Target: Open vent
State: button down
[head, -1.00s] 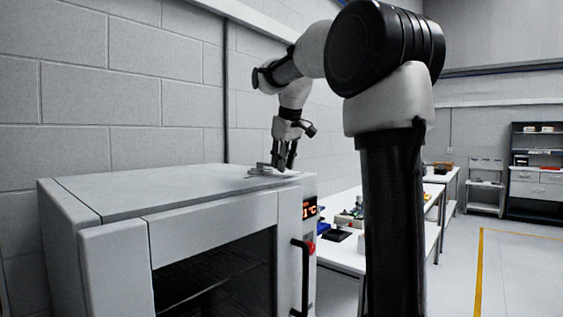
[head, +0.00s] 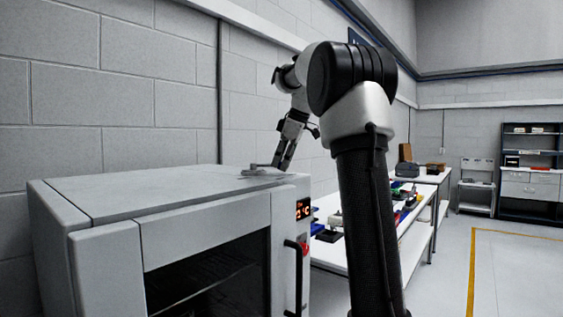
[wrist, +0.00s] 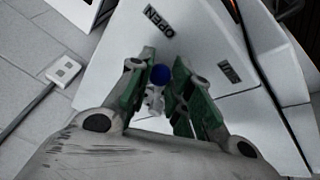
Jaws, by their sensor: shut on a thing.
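The grey oven (head: 180,190) has a small light-grey vent fitting (head: 258,171) on its top, near the right end. In the wrist view a blue knob (wrist: 160,75) and a pale metal piece below it lie between my fingers. A second label (wrist: 229,71) to the right is too small to read. My gripper (head: 279,165) reaches down at a tilt to the vent. Its green-padded fingers (wrist: 162,66) are shut on the blue knob. The vent's opening is hidden.
The oven front has a dark window, a black door handle (head: 295,280) and a lit display (head: 304,209). A block wall (head: 100,100) stands close behind the oven. White tables (head: 330,255) with small items stand to the right. Open floor lies at the far right.

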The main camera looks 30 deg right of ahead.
jog(key=shift+d, duration=0.1)
dwell(0.3)
jog(key=c, duration=1.3)
grip_release()
jog(key=shift+o, duration=0.2)
jog(key=v, duration=1.2)
